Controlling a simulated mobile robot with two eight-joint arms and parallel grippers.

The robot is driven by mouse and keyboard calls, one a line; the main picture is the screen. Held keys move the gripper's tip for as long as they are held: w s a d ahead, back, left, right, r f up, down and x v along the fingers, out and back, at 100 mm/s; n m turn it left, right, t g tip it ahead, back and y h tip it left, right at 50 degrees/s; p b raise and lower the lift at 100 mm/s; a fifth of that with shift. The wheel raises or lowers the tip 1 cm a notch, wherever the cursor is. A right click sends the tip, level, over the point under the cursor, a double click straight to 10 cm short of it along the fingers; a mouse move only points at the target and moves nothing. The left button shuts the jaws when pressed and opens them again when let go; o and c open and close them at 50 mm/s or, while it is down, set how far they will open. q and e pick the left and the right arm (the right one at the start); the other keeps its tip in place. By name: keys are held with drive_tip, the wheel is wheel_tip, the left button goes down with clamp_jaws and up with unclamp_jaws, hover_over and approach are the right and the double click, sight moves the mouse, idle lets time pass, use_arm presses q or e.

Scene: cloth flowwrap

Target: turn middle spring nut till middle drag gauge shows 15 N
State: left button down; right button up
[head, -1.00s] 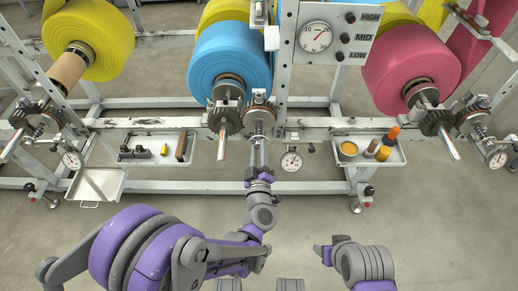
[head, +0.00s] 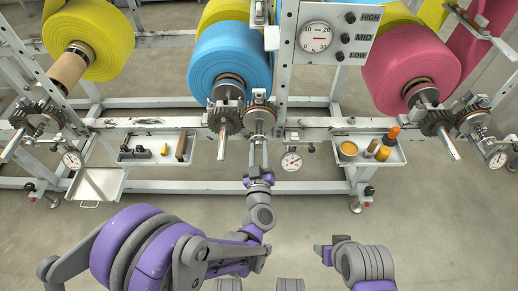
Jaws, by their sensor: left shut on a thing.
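The middle spring nut sits on the spring shaft (head: 260,118) under the blue roll's brake, mostly hidden by my jaws. My left gripper (head: 258,145) reaches up to it from below and is shut on it. The middle drag gauge (head: 291,161) is a small round white dial to the right of my gripper; its needle is too small to read. Of my right arm only grey and purple links show at the bottom right; its gripper cannot be made out.
A blue roll (head: 229,64) hangs above, with a yellow roll (head: 88,40) left and a pink roll (head: 411,68) right. A panel dial (head: 316,37) sits beside HIGH, MID and LOW knobs. Small trays (head: 155,158) flank the rail. The floor in front is clear.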

use_arm(q)
drive_tip(key=c, duration=0.6)
unclamp_jaws()
drive_tip(key=shift+s, duration=0.15)
drive_tip(key=s, duration=1)
drive_tip(key=shift+s+p, duration=0.3)
